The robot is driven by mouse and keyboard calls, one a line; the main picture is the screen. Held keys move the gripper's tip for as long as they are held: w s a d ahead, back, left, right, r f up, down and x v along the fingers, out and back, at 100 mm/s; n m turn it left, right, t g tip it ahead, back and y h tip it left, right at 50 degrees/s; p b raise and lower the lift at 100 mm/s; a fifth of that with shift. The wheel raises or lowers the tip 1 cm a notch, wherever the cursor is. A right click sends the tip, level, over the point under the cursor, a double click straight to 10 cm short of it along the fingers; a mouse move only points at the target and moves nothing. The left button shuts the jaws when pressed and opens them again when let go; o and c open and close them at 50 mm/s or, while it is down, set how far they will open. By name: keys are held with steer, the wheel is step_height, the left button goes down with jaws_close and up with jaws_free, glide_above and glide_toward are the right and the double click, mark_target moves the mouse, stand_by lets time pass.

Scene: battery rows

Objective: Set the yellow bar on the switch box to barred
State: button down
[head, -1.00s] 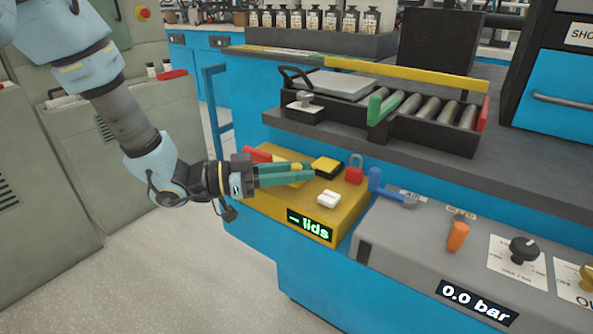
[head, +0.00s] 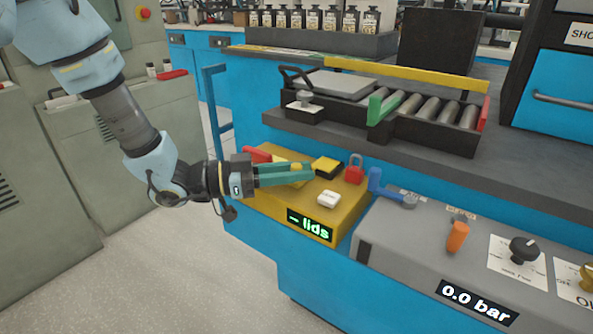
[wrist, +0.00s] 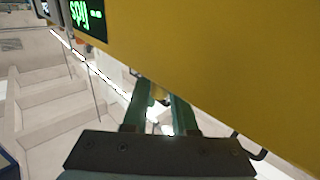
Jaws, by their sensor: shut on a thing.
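The yellow switch box (head: 265,208) hangs on the blue bench front, with a green-lit "– lids" display (head: 309,226) on its front face. My gripper (head: 306,172) reaches in from the left, its green fingers level over the box top. It is shut on the yellow bar (head: 296,167), which shows only as a small yellow piece by the fingertips; the fingers hide the rest. In the wrist view the box's yellow face (wrist: 230,70) fills the upper right and the green fingers (wrist: 160,108) run up beneath it; their tips are hidden.
On the box top are a red part (head: 257,154), a black-and-yellow block (head: 326,166), a white switch (head: 328,199) and a red padlock (head: 354,171). A grey panel (head: 400,245) with a blue lever (head: 385,187) adjoins at right. The bench shelf (head: 340,137) overhangs behind.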

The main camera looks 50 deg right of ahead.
stand_by(0.3)
steer(key=shift+w, duration=1.35)
steer(key=c, duration=0.7)
jaws_free()
steer(key=shift+w, duration=0.1)
steer(key=v, duration=1)
steer(key=shift+w+a, duration=0.1)
steer(key=shift+a, duration=0.2)
